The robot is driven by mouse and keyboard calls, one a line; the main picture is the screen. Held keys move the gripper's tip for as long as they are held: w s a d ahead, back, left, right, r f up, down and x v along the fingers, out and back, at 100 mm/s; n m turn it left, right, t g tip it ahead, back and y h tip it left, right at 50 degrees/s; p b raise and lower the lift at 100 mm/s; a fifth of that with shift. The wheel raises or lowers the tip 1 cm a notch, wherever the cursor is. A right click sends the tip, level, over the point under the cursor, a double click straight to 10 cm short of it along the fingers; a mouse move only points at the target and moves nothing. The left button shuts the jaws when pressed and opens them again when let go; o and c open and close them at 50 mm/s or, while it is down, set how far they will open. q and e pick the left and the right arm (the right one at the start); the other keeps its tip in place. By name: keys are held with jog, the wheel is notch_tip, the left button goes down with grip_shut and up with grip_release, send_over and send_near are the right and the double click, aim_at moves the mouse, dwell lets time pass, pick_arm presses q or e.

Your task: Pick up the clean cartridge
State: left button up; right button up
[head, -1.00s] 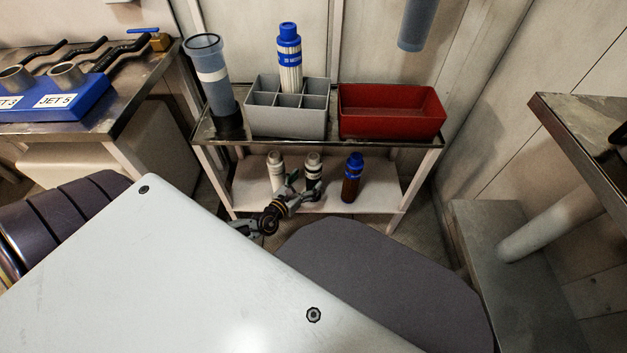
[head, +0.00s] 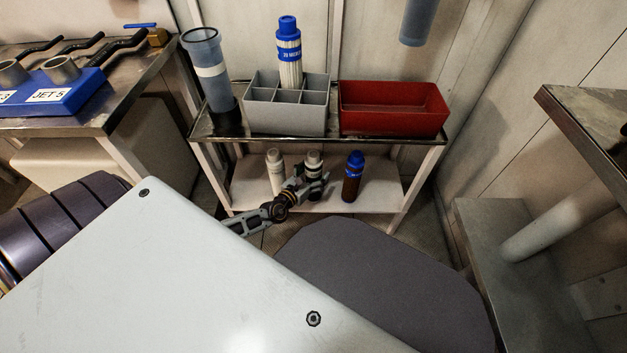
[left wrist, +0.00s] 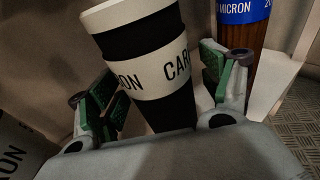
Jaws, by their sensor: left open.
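My left gripper (head: 312,186) is open at the lower shelf, with its green-padded fingers on either side of a black cartridge (left wrist: 148,45). This cartridge has a white top and a white band reading "CAR"; it also shows in the head view (head: 313,163). I cannot tell whether the fingers touch it. A white cartridge (head: 275,165) stands left of it, and a brown, blue-capped one (head: 353,183) to its right. A white pleated cartridge with a blue cap (head: 289,50) stands upright in the grey divided box (head: 285,122). Which one is called clean is not labelled. My right gripper is out of view.
The box shares the upper shelf (head: 335,138) with a red bin (head: 392,122) and a clear blue-grey housing (head: 210,80). The shelf post stands left of my arm.

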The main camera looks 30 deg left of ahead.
pick_arm(q)
jog(key=shift+c, duration=0.3)
jog(key=c, duration=1.3)
jog(key=shift+c, duration=0.2)
